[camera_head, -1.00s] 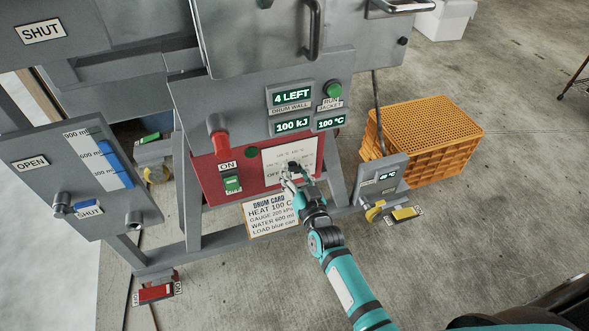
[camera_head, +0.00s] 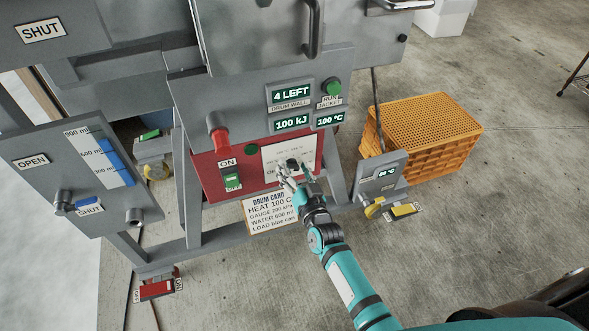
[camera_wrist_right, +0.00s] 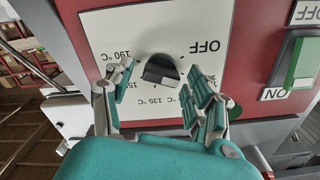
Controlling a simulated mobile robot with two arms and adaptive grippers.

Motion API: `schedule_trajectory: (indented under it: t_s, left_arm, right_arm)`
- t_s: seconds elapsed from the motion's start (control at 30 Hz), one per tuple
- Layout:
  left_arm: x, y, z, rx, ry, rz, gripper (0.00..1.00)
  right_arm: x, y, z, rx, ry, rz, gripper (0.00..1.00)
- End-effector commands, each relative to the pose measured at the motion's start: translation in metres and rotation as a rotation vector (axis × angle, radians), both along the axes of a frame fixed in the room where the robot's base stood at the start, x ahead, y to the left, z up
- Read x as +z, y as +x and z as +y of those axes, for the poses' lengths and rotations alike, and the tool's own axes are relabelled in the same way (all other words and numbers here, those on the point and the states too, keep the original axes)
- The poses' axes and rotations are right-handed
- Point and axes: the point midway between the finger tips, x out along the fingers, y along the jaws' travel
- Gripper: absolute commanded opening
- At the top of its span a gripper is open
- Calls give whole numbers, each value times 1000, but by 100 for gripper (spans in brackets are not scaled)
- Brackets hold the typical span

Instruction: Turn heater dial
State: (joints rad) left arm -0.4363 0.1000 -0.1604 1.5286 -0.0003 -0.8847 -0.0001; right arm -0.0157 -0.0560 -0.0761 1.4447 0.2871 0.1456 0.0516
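The heater dial (camera_head: 292,162) is a small black knob on a white plate (camera_head: 308,150) set in the red panel. In the right wrist view the dial (camera_wrist_right: 160,71) shows whole, with OFF, 135 °C and 190 °C printed around it. I cannot tell which mark it points to. My right gripper (camera_head: 297,172) is at the plate, just in front of the dial. In the right wrist view its fingers (camera_wrist_right: 160,84) are spread on either side of the dial with a gap to it, holding nothing. My left gripper is not in view.
A green ON switch (camera_head: 232,180) and red knob (camera_head: 220,140) are left of the plate. The drum card (camera_head: 272,214) hangs below. Displays (camera_head: 292,97) read 4 LEFT, 100 kJ and 100 °C.

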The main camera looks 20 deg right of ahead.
Motion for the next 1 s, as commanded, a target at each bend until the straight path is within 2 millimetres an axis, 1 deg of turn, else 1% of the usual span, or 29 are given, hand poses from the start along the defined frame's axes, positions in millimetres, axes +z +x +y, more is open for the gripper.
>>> schedule_trajectory:
  t_s: [0.27, 0.37, 0.47, 0.7, 0.8, 0.9, 1.0]
  left_arm:
    - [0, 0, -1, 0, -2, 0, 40]
    - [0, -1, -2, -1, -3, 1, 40]
    - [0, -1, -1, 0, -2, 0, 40]
    - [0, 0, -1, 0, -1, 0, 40]
    - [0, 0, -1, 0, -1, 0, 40]
    - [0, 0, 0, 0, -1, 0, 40]
    - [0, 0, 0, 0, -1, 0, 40]
  right_arm:
    - [0, -1, 0, 0, 0, 0, 60]
    - [-1, -7, 0, 0, 0, 1, 60]
    - [-1, -22, -1, 0, 0, 2, 60]
    - [-2, -74, -3, 0, 0, 3, 60]
    - [0, -93, -3, 0, 0, 2, 60]
    - [-1, -107, -4, 0, 0, 2, 60]
    - [-1, -116, -4, 0, 0, 1, 60]
